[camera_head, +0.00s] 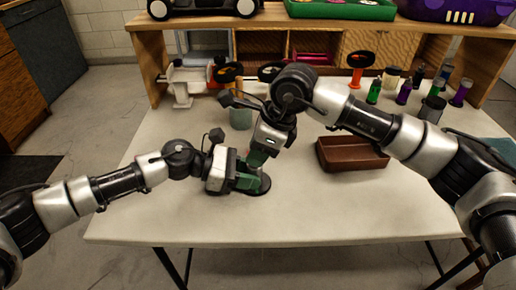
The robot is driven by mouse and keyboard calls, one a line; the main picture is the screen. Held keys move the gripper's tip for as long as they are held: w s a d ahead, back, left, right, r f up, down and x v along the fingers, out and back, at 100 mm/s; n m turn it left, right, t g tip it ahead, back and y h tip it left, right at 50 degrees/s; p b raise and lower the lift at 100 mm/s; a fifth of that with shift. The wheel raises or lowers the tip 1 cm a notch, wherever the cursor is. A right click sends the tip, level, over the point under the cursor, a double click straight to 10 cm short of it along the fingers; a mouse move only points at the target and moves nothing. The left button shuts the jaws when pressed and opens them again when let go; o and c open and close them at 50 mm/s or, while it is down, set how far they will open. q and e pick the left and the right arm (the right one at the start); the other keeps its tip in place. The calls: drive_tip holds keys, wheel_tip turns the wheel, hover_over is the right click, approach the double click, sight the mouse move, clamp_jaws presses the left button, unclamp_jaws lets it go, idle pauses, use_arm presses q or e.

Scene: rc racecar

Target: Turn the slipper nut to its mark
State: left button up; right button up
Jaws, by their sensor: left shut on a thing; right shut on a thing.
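A dark round base (264,188) of a small fixture lies flat on the table, left of the table's middle. My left gripper (250,181) comes in low from the left and is shut on the fixture just above this base. My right gripper (257,158) reaches down from above and is shut at the top of the same fixture, where the slipper nut sits. The nut and its mark are hidden by the grippers or too small to make out. The two grippers are very close together, the right one above the left.
A brown open tray (351,154) stands right of the grippers. A white vise-like tool (186,84) is at the back left. Several small bottles (374,91) stand at the back right. The front of the table (180,222) is clear.

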idle(0.4)
drive_tip(key=o, duration=0.9)
drive_tip(key=shift+o, duration=0.2)
drive_tip(key=v, duration=1.2)
use_arm(q)
drive_tip(key=o, duration=0.9)
drive_tip(key=shift+o, duration=0.2)
